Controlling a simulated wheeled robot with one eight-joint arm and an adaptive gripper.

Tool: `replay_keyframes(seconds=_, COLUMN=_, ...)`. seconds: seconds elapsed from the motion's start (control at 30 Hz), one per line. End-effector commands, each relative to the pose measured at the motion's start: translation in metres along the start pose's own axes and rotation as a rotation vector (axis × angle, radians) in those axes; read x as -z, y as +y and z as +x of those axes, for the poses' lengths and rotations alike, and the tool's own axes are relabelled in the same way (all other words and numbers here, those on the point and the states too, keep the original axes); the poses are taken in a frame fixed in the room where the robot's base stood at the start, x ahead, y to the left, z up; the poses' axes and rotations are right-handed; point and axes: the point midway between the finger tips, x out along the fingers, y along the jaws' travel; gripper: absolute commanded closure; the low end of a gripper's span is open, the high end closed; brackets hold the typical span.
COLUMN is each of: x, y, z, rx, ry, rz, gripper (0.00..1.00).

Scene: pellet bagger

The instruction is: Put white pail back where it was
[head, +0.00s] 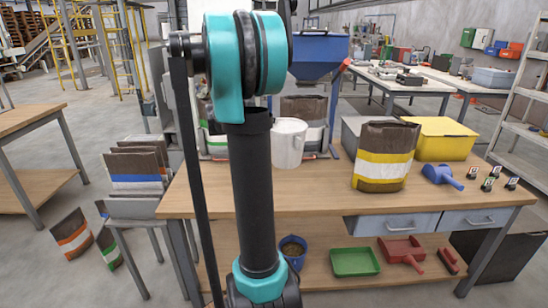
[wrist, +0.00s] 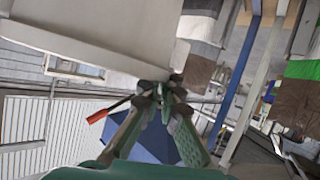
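The white pail (head: 289,143) is upright in the head view, just right of my arm at the back edge of the workbench. I cannot tell whether it rests on the bench or hangs above it. In the wrist view the pail (wrist: 95,35) fills the upper left, very close. My gripper (wrist: 165,92) has its fingertips brought together at the pail's lower right edge in that picture, and seems shut on it. The exact grip is partly hidden by the finger pads. In the head view my arm hides the gripper.
The workbench (head: 300,200) holds a yellow-striped bag (head: 385,156), a yellow bin (head: 445,138), a blue scoop (head: 441,177) and small dark items at right. A blue hopper (head: 318,50) stands behind. The bench's front middle is clear. Bags stand on a stand (head: 135,208) at left.

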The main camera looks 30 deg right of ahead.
Motion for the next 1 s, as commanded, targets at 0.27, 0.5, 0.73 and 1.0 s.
replay_keyframes(seconds=0.27, x=-0.06, y=-0.008, z=0.027, rx=0.0, ry=0.0, rz=0.0, gripper=1.0)
replay_keyframes(seconds=0.5, x=-0.084, y=-0.011, z=0.037, rx=0.0, ry=0.0, rz=0.0, gripper=1.0)
replay_keyframes(seconds=0.73, x=-0.109, y=-0.014, z=0.048, rx=0.0, ry=0.0, rz=0.0, gripper=1.0)
replay_keyframes(seconds=1.0, x=-0.12, y=-0.015, z=0.052, rx=0.0, ry=0.0, rz=0.0, gripper=1.0)
